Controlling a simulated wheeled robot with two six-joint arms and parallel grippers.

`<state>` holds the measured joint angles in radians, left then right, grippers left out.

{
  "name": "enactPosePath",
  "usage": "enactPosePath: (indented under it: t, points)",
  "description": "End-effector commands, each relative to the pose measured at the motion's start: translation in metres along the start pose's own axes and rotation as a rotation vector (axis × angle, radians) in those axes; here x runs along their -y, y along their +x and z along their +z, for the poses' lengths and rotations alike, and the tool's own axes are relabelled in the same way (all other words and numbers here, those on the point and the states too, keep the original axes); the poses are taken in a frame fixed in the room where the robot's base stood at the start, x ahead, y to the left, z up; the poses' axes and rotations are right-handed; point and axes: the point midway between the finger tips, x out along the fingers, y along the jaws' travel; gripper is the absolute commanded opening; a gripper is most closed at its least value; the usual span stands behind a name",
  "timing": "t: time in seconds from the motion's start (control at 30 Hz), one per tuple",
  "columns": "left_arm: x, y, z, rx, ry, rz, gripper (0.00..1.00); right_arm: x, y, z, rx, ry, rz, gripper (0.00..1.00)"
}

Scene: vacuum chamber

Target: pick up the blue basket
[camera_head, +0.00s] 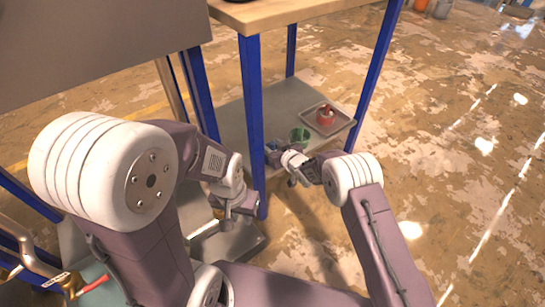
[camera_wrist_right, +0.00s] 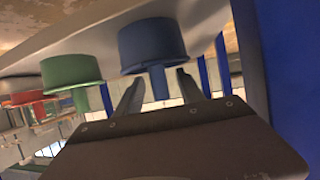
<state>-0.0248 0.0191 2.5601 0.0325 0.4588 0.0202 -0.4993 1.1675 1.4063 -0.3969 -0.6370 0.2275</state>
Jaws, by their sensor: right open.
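The blue basket (camera_wrist_right: 152,46) is a round blue piece with a narrower part jutting from it, in the upper middle of the right wrist view. My right gripper (camera_wrist_right: 158,80) is open, with its two fingers on either side of that narrow part; I cannot tell whether they touch it. In the head view the blue basket (camera_head: 271,146) is a small dark-blue patch on the low shelf, mostly hidden by my right gripper (camera_head: 283,160). My left gripper (camera_head: 236,217) hangs lower left, outside the shelf near a blue post; its jaws are too small to read.
A green basket (camera_head: 300,134) stands beside the blue one on the grey shelf (camera_head: 283,100). A red basket (camera_head: 325,116) sits in a shallow tray (camera_head: 345,124) farther right. Blue posts (camera_head: 251,110) carry a wooden top (camera_head: 285,12) above the shelf.

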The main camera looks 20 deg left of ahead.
Motion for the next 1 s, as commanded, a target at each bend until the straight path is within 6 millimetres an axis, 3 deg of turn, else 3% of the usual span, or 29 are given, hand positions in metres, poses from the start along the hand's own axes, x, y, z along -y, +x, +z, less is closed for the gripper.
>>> enactPosePath:
  t: [0.07,0.23,0.63,0.9,1.0]
  points:
    - [0.0,-0.001,0.0,0.0,0.0,0.0,0.24,0.0,-0.001,-0.001,0.0,0.0,0.0,0.45]
    - [0.0,-0.001,0.0,0.0,0.0,0.0,0.24,0.0,-0.001,-0.001,0.0,0.0,0.0,0.0]
    - [0.0,-0.007,-0.001,0.0,0.0,0.0,0.24,0.0,-0.004,-0.008,-0.001,-0.001,0.0,0.0]
    - [-0.001,-0.044,-0.005,0.0,0.0,0.0,0.24,-0.002,-0.02,-0.05,-0.003,-0.001,0.001,0.0]
    - [-0.001,-0.054,-0.006,0.0,0.0,0.0,0.24,-0.025,-0.016,-0.062,-0.003,-0.002,0.004,0.0]
